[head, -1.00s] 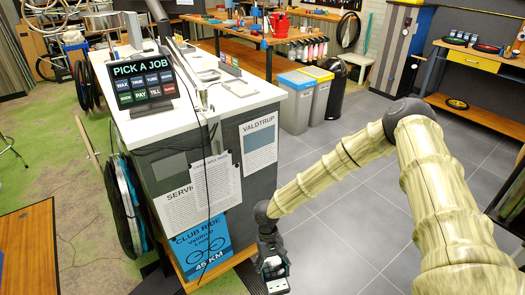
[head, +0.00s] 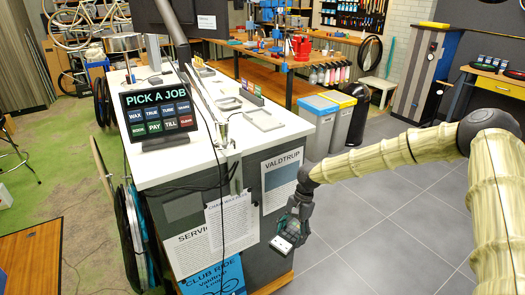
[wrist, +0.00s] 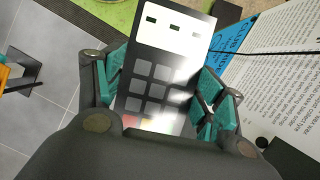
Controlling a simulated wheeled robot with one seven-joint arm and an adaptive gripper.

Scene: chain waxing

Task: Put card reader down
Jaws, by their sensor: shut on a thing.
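My gripper (head: 292,226) is shut on the card reader (head: 281,244) beside the front of the counter, below the level of its top. In the wrist view the card reader (wrist: 158,75) is a dark slab with a white screen end and grey keys, tilted between the teal finger pads. Its lower end is hidden by the gripper body. The white counter top (head: 180,165) stands up and to the left of my gripper. A grey tray (head: 263,119) lies on it near its right edge.
A "PICK A JOB" screen (head: 159,111) stands on the counter's left part. A clamp-like metal post (head: 223,130) rises at the counter's front edge. Posters (head: 281,180) cover the counter front. The grey tiled floor (head: 370,210) at right is clear.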

